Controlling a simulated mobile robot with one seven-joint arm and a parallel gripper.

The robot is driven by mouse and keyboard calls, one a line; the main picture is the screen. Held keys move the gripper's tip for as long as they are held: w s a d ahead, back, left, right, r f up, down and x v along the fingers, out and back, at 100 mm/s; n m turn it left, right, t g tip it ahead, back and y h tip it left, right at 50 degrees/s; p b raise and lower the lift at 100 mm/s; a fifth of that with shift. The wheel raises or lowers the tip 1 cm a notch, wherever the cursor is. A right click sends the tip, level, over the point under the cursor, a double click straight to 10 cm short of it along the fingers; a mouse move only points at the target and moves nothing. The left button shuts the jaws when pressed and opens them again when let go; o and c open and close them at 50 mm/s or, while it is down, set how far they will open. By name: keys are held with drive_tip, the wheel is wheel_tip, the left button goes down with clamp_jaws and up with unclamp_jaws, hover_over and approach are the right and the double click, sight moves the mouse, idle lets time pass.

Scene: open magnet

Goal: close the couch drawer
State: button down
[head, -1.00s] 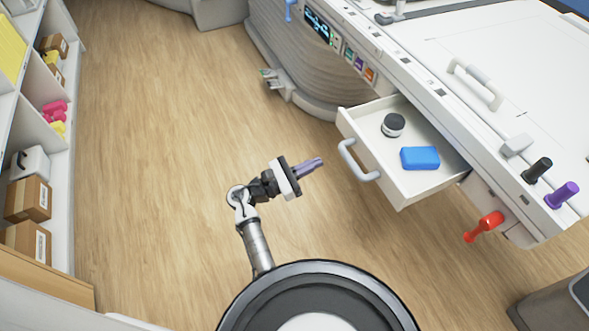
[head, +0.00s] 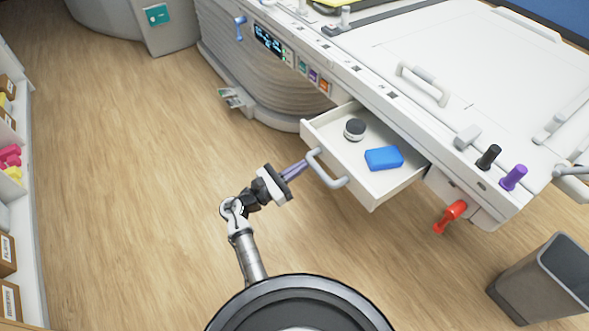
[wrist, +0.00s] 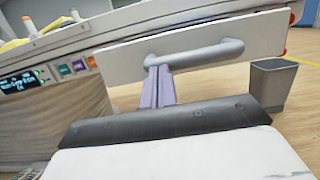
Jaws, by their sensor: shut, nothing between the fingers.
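The couch drawer (head: 338,160) is pulled out from the side of the white couch (head: 470,85). A dark-lidded white jar (head: 355,129) and a blue block (head: 384,158) lie in it. Its grey bar handle (head: 328,172) is on the front panel. My gripper (head: 303,167) is shut and empty, with its purple fingers at the left end of the handle. In the wrist view the fingertips (wrist: 158,72) overlap the left end of the handle (wrist: 200,55), in front of the white drawer front (wrist: 110,62). I cannot tell whether they touch it.
A red handle (head: 450,216) sticks out below the couch's edge, right of the drawer. A grey bin (head: 545,280) stands at the lower right. Shelves (head: 25,200) with boxes line the left edge. The wooden floor (head: 130,160) between is clear.

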sight(356, 137)
drive_tip(key=f+x, duration=0.1)
drive_tip(key=x, duration=0.5)
drive_tip(key=f+b+x, duration=0.1)
drive_tip(key=x, duration=0.5)
drive_tip(key=f+x, duration=0.1)
drive_tip(key=x, duration=0.5)
drive_tip(key=shift+w+d+f+b, duration=0.25)
drive_tip(key=shift+w+d+b, duration=0.1)
drive_tip(key=shift+d+b, duration=0.1)
drive_tip(key=shift+w+d, duration=0.3)
drive_tip(key=shift+d, duration=0.05)
drive_tip(key=shift+r, duration=0.25)
drive_tip(key=shift+d+r, duration=0.1)
drive_tip(key=shift+d, duration=0.05)
